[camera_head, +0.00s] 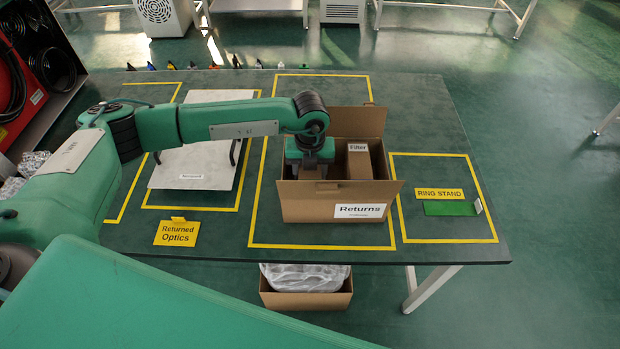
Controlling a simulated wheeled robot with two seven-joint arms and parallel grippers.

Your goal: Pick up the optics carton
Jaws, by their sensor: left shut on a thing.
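An open cardboard box (300,207) labelled Returns stands on the dark table inside a yellow taped outline. My left gripper (310,172) reaches down into the left half of this box. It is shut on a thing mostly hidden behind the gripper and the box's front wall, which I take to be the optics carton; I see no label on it. A brown carton (358,165) labelled Filter stands upright in the right half of the box, beside my gripper. My right gripper is not in view.
A grey board (190,172) with dark handles lies left of the box. A yellow Returned Optics sign (177,233) is in front of it. A RING STAND label (440,194) and green strip (450,208) lie at right. A lower carton (305,297) sits below the table edge.

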